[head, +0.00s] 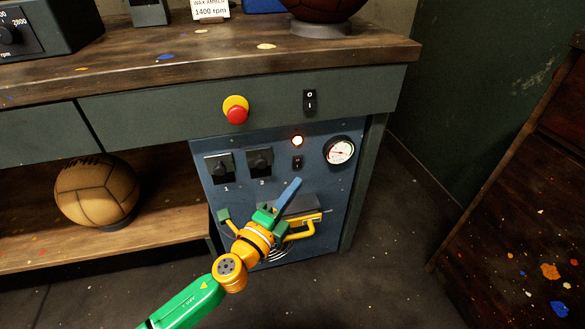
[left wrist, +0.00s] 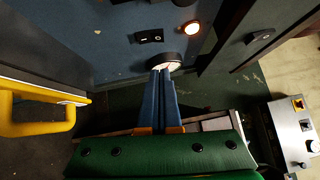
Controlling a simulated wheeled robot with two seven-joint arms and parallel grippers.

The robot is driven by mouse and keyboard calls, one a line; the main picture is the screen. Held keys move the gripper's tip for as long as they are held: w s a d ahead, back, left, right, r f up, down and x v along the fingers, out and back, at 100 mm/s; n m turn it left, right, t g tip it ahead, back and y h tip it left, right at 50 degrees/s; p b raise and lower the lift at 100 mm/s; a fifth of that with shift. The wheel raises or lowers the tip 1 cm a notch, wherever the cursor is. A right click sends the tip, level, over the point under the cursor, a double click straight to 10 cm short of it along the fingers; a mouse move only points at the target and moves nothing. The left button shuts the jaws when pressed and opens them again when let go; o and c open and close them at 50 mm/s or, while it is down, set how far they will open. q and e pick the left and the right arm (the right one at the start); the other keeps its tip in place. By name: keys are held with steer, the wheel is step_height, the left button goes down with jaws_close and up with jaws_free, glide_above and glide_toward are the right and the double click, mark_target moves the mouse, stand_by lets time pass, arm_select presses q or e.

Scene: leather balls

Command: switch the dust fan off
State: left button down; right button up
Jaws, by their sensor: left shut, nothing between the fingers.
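A small black rocker switch (head: 297,161) sits on the blue panel (head: 345,190) under the bench, just below a lit orange lamp (head: 297,140). In the left wrist view the switch (left wrist: 149,37) and lamp (left wrist: 193,28) show near the top. Another black rocker (head: 310,101), marked O and I, is on the bench front above. No label tells me which works the dust fan. My left gripper (head: 296,182) is shut and empty, its blue fingers pointing up just below the panel switch, seemingly apart from it; its fingers (left wrist: 163,73) also show in the left wrist view. My right gripper is not in view.
A red push button on yellow (head: 236,110) is on the bench front. Two black knobs (head: 220,168) and a round gauge (head: 339,151) flank the panel switch. A tan ball (head: 96,193) sits on the shelf at left.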

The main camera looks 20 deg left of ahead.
mark_target(301, 160)
arm_select(q)
steer(key=w, duration=0.1)
steer(key=w+a, duration=0.1)
steer(key=w, duration=0.1)
steer(key=w+a, duration=0.1)
steer(key=w, duration=0.1)
steer(key=shift+r+b, duration=0.3)
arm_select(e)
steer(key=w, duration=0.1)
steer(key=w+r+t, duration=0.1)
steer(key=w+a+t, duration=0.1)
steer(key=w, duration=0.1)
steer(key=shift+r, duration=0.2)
